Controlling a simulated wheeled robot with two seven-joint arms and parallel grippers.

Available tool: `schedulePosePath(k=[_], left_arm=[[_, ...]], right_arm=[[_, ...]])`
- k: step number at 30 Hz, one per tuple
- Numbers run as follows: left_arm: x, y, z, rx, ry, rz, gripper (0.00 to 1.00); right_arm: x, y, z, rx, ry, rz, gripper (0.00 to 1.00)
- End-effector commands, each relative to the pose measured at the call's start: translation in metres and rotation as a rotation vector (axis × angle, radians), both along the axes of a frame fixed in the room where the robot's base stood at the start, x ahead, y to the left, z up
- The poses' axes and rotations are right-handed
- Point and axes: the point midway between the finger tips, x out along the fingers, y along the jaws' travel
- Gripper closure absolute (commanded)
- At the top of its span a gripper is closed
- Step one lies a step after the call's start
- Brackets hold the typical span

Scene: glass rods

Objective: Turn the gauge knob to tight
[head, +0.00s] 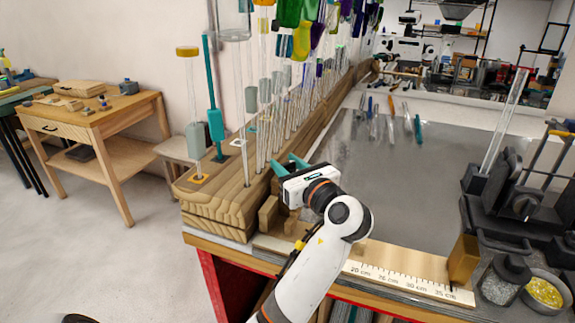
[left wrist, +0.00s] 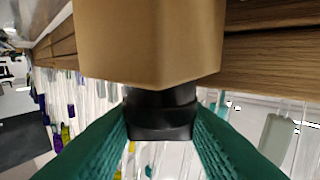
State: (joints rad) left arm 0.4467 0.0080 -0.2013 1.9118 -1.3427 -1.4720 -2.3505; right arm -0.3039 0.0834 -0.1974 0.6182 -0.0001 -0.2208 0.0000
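The gauge is a wooden ruler board (head: 400,277) along the table's front edge, with wooden blocks (head: 268,215) at its left end and a brass-coloured block (head: 463,260) at its right. My left gripper (head: 287,166) is above the left blocks, its teal fingers spread toward the rod rack. In the left wrist view a black knob (left wrist: 161,118) sticks out of a tan block (left wrist: 150,40). The gripper (left wrist: 161,125) has one finger on each side of it, with no gap visible. The knob is hidden in the head view. My right gripper is out of view.
A wooden rack (head: 225,205) with many upright glass rods and coloured handles stands close behind the gripper. A dark machine (head: 515,195) and a bowl of yellow bits (head: 543,293) are on the right. The grey tabletop (head: 400,185) is mostly clear in the middle.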

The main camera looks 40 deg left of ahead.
Motion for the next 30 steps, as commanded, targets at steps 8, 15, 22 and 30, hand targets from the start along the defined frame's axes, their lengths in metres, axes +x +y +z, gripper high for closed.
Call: schedulePosePath(k=[8, 15, 22, 30], left_arm=[[0.000, 0.000, 0.002, -0.001, 0.003, 0.042, 0.88], [0.001, 0.000, 0.005, -0.002, 0.005, 0.184, 0.88], [0.001, 0.000, 0.004, 0.000, 0.004, 0.365, 0.88], [0.001, 0.000, 0.002, 0.000, 0.001, 0.542, 0.88]], right_arm=[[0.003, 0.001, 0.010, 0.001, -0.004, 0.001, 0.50], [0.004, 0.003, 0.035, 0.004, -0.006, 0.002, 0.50], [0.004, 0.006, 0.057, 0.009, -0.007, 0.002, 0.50], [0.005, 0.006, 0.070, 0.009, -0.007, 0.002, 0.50]])
